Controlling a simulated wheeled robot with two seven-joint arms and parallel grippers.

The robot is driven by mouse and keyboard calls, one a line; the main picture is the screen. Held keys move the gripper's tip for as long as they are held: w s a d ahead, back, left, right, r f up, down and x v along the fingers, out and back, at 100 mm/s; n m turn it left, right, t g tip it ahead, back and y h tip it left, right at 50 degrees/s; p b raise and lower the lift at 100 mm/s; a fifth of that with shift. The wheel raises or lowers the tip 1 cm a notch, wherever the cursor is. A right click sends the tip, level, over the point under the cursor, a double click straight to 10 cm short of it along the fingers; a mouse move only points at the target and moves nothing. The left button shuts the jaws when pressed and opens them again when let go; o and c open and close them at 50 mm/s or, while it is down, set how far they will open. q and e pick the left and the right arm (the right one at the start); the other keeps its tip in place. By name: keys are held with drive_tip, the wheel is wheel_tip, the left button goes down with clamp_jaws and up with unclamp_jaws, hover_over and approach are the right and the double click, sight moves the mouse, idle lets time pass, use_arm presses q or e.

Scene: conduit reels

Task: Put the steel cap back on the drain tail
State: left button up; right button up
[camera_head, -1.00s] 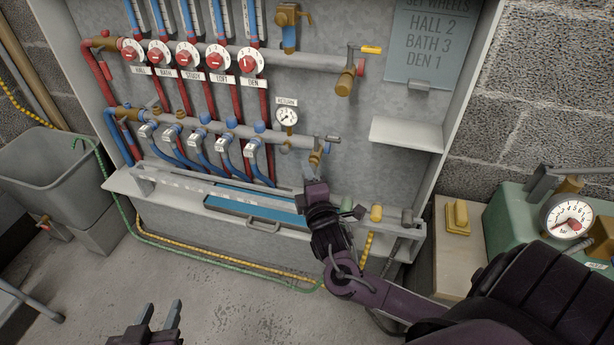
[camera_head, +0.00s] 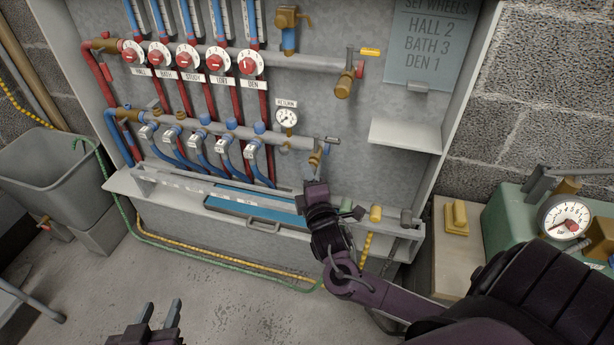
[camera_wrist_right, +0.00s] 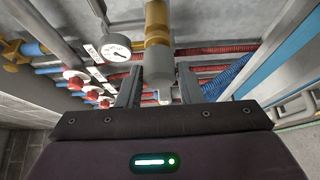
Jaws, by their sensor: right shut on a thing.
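The brass drain tail (camera_head: 315,159) hangs below the small valve at the right end of the lower pipe. My right gripper (camera_head: 315,183) is just under it. In the right wrist view, the grey steel cap (camera_wrist_right: 158,68) lies between my right gripper's fingers (camera_wrist_right: 158,92), in line with the brass tail (camera_wrist_right: 157,27) and seemingly against its end. Whether the cap is seated cannot be told. The right gripper is shut on the cap, which it hides in the head view. My left gripper (camera_head: 160,314) is open and empty, low at the left above the floor.
The return gauge (camera_head: 286,117) and blue-capped lower manifold are left of the tail. A ledge (camera_head: 155,190) with a blue tray runs below. A small shelf (camera_head: 405,135) juts out at the right. A green box (camera_head: 510,222) with a gauge stands far right.

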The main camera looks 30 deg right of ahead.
drive_tip(key=shift+w+d+p, duration=0.15)
drive_tip(key=shift+w+p, duration=0.05)
drive_tip(key=shift+p, duration=0.25)
idle(0.7)
drive_tip(key=shift+p, duration=0.45)
idle(0.4)
drive_tip(key=shift+w+d+p, duration=0.15)
drive_tip(key=shift+d+p, duration=0.1)
drive_tip(key=shift+p, duration=0.25)
idle(1.5)
drive_tip(key=o, duration=1.1)
